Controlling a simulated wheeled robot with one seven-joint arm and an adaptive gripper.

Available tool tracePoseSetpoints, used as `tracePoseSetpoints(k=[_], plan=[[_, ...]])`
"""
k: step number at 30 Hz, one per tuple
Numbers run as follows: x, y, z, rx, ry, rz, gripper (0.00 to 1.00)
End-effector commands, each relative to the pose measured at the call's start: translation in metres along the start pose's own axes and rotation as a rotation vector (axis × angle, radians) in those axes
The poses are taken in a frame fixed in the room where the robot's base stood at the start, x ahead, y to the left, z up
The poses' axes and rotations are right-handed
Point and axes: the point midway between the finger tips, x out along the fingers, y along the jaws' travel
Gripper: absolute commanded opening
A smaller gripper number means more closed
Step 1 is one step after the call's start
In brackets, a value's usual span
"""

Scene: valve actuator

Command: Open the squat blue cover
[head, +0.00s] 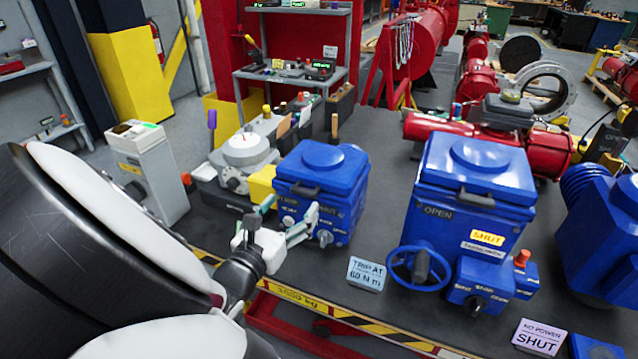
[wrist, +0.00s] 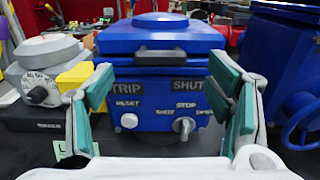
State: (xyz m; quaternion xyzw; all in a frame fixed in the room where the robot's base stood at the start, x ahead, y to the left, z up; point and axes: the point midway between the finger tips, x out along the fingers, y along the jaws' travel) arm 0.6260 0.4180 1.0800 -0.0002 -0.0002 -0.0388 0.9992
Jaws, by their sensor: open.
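The squat blue cover (head: 328,163) is the lid of the smaller blue actuator box (head: 345,212), with a round raised boss on top and a dark handle (head: 302,188) at its front. It lies down on the box. In the wrist view the cover (wrist: 190,42) is upper middle, with its handle (wrist: 160,57) near centre. My gripper (head: 288,215) is open and empty in front of the box. In the wrist view its green-padded fingers (wrist: 165,95) stand either side of the box's front, with the handle above and between them. Contact is not visible.
A taller blue actuator (head: 465,190) with a handwheel (head: 418,268) stands to the right. A grey dial unit (head: 245,155) and a yellow block (head: 262,185) are close on the left. A "TRIP AT 60 Nm" sign (head: 366,273) stands near the bench's front edge.

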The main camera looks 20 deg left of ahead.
Motion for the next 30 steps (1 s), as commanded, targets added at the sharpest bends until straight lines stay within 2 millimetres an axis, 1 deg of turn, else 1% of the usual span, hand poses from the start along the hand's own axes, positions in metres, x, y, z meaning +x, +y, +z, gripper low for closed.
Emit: tracePoseSetpoints(k=[1,3,6,9,14,21,22,23,24,26,27,29,30], plan=[[0.013,0.0,-0.003,0.003,-0.001,-0.002,0.73],[0.024,0.0,-0.002,0.002,-0.001,-0.002,0.73],[0.037,0.0,-0.002,0.001,0.0,-0.001,0.73],[0.047,0.0,-0.001,0.001,0.0,-0.002,0.73],[0.053,0.0,0.0,0.001,0.001,-0.001,0.73],[0.053,0.0,0.0,0.001,0.001,-0.001,0.73],[0.053,0.0,0.0,0.001,0.001,-0.001,0.71],[0.053,0.0,0.0,0.001,0.001,-0.001,0.64],[0.053,0.0,0.0,0.001,0.001,-0.001,0.55],[0.053,0.0,0.0,0.0,0.001,-0.001,0.42],[0.053,0.0,0.0,0.001,0.001,-0.001,0.33],[0.053,0.0,0.0,0.001,0.001,-0.001,0.19],[0.053,0.0,0.0,0.001,0.001,-0.001,0.1]])
